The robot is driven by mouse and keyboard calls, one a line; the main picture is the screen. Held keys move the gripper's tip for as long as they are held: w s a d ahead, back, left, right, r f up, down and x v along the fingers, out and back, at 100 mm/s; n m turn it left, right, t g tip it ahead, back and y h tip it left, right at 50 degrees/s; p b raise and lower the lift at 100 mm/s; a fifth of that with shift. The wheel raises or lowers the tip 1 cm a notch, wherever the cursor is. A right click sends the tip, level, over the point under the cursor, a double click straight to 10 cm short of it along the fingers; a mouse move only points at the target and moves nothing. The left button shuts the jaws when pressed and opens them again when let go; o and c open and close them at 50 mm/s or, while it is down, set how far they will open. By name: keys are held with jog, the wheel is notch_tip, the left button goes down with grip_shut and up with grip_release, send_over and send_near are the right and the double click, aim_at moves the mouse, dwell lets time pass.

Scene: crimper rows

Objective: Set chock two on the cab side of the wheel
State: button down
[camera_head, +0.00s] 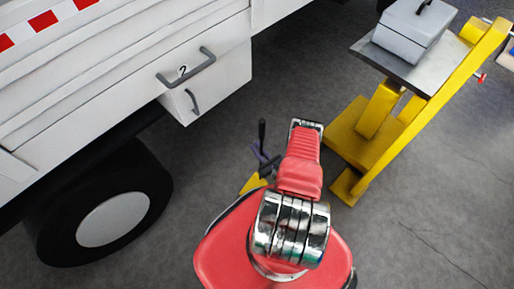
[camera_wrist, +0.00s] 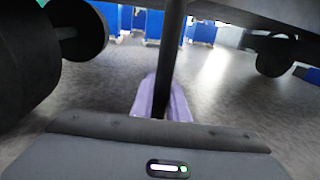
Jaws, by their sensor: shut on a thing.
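The truck wheel (camera_head: 108,212), a black tyre with a grey hub, is at the lower left in the head view. A yellow wedge (camera_head: 252,184), apparently the chock, shows right of the wheel, apart from it and partly hidden by my arm. My gripper (camera_head: 262,155) is shut on a thin black upright handle (camera_head: 262,132), which seems to belong to the wedge. In the wrist view the purple fingers (camera_wrist: 162,104) close around the black handle (camera_wrist: 172,50). The wedge does not show there. Whether it touches the floor is unclear.
The truck's white side box (camera_head: 215,82), marked 2, overhangs above the wheel's right. A yellow stand (camera_head: 385,115) with a grey case (camera_head: 412,30) is at the upper right. Grey floor is clear between box and stand. Dark round wheels (camera_wrist: 80,30) show in the wrist view.

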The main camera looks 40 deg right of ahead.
jog(key=c, duration=1.7)
grip_release()
jog(key=shift+c, duration=0.2)
jog(key=shift+s, duration=0.1)
jog(key=s+a, duration=0.1)
jog(key=s, duration=1)
jog(key=shift+s+a, duration=0.3)
jog(key=shift+s, duration=0.1)
jog(key=shift+o, duration=0.6)
